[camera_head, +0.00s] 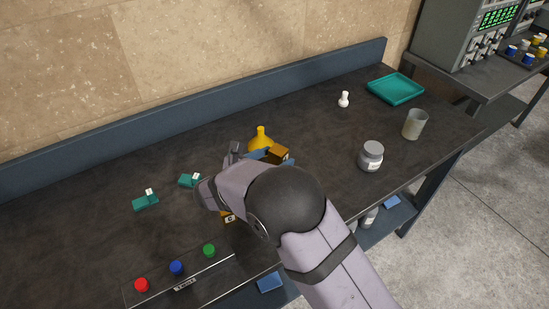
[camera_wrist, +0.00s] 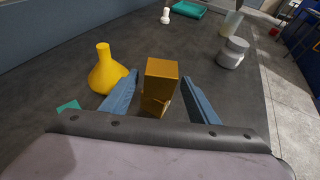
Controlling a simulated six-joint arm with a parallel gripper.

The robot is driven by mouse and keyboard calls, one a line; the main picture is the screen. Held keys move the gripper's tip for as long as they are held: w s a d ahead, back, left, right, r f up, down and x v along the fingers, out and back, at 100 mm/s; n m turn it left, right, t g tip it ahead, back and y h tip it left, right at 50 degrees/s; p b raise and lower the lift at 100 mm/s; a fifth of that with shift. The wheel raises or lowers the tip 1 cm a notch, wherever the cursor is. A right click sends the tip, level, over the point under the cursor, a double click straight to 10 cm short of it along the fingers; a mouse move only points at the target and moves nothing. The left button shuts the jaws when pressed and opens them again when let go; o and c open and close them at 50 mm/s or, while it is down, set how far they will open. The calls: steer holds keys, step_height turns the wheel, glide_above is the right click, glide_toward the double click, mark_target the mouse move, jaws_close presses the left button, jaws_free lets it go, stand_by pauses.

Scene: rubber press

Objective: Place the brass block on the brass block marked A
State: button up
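A brass block (camera_wrist: 162,76) stands between the two blue fingers of my gripper (camera_wrist: 160,77) in the wrist view. Gaps show on both sides, so the fingers are open and apart from it. A second brass-coloured piece shows beneath it; I cannot tell whether that is a separate block. In the head view a brass block (camera_head: 279,153) shows just beyond my wrist, which hides most of my gripper. Another brass block (camera_head: 229,218) with a label like C is partly hidden under my arm. No letter A can be read in either view.
A yellow flask (camera_head: 260,139) stands close behind the block. Two teal pieces (camera_head: 145,201) with white tags lie left. A button panel (camera_head: 180,280) is at the front. A grey jar (camera_head: 371,156), beaker (camera_head: 414,124), white piece (camera_head: 344,99) and teal tray (camera_head: 396,88) stand right.

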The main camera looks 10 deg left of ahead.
steer(key=shift+r, duration=0.15)
steer(key=b+v, duration=0.3)
steer(key=v, duration=0.9)
steer(key=shift+a, duration=0.1)
